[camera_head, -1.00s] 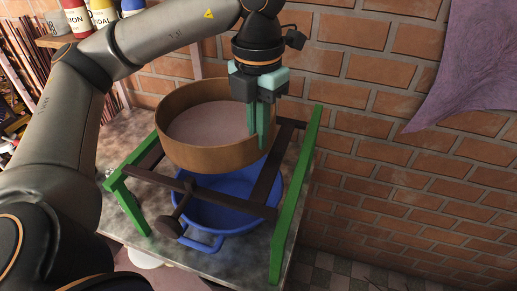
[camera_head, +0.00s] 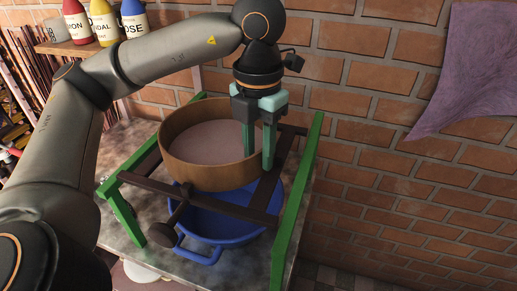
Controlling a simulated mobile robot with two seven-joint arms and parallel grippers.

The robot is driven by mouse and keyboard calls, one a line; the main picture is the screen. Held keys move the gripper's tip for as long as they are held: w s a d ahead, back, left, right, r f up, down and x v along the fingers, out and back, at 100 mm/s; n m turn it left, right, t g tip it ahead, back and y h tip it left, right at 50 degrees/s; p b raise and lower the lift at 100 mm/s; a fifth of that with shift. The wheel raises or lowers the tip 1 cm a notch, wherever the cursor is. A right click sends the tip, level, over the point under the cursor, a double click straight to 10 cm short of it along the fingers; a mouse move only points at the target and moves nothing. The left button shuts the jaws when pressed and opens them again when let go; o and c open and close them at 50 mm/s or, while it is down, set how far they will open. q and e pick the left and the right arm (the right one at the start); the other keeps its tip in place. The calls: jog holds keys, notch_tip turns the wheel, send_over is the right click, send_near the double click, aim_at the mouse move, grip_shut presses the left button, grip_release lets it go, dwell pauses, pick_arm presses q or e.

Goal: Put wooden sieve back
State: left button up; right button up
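The wooden sieve (camera_head: 215,174) is a round light-brown hoop with a pale mesh. It appears to sit level on the dark wooden rails (camera_head: 235,207) of a green-sided frame (camera_head: 291,208), above a blue basin (camera_head: 226,226). My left gripper (camera_head: 259,153) points down at the sieve's right rim. Its teal fingers are spread, one inside the hoop and one outside, with the rim between them. The sieve's contact with the far rails is hidden. My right gripper is not in view.
The frame and basin stand on a grey stone table (camera_head: 222,269) against a brick wall (camera_head: 400,130). Bottles (camera_head: 104,25) stand on a shelf at the upper left. A purple cloth (camera_head: 470,75) hangs at the right.

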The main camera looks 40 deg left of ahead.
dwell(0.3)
pick_arm(q)
jog(key=r, duration=0.4)
jog(key=shift+s+d+r, duration=0.25)
jog(key=shift+d+r, duration=0.1)
jog(key=shift+r, duration=0.05)
notch_tip(320, 180, up, 8)
jog(key=p, duration=0.3)
jog(key=shift+s+f, duration=0.15)
